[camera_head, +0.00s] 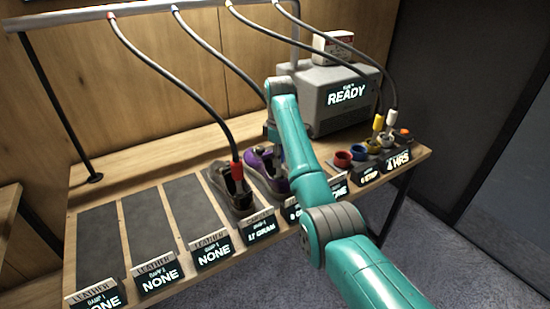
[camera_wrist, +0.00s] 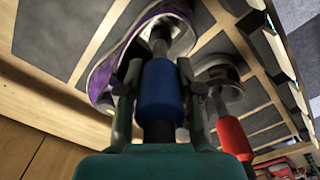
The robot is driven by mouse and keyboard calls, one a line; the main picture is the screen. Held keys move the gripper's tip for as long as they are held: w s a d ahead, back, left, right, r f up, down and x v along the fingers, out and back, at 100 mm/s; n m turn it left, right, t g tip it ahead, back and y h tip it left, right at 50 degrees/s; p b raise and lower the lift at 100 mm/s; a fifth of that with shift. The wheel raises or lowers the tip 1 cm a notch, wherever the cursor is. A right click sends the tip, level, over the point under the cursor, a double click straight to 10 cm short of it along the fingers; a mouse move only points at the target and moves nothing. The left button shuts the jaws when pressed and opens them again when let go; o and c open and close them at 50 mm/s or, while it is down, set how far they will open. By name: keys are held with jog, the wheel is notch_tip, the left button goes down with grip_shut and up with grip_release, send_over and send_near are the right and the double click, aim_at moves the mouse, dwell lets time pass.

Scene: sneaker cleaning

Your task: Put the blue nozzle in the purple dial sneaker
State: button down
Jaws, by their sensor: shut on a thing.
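The purple sneaker (camera_head: 250,164) sits in a bay of the bench, partly hidden by my arm in the head view. In the wrist view its purple side (camera_wrist: 105,78) and opening lie just beyond my gripper. My gripper (camera_wrist: 158,78) is shut on the blue nozzle (camera_wrist: 162,92), with one finger on each side. The nozzle's grey tip (camera_wrist: 159,42) points to the sneaker's opening and overlaps it; I cannot tell how deep it is. In the head view my arm hides the gripper and nozzle.
A dark sneaker (camera_head: 238,203) with the red nozzle (camera_head: 237,171) in it stands directly left. Several empty bays (camera_head: 146,225) lie farther left. A grey machine (camera_head: 330,98) reading READY stands behind. Yellow (camera_head: 378,122) and white (camera_head: 391,116) nozzles stand at the right. Hoses hang from an overhead rail (camera_head: 85,15).

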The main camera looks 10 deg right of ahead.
jog(key=shift+f, duration=0.15)
jog(key=shift+f, duration=0.1)
jog(key=c, duration=0.8)
grip_release()
jog(key=shift+o, duration=0.2)
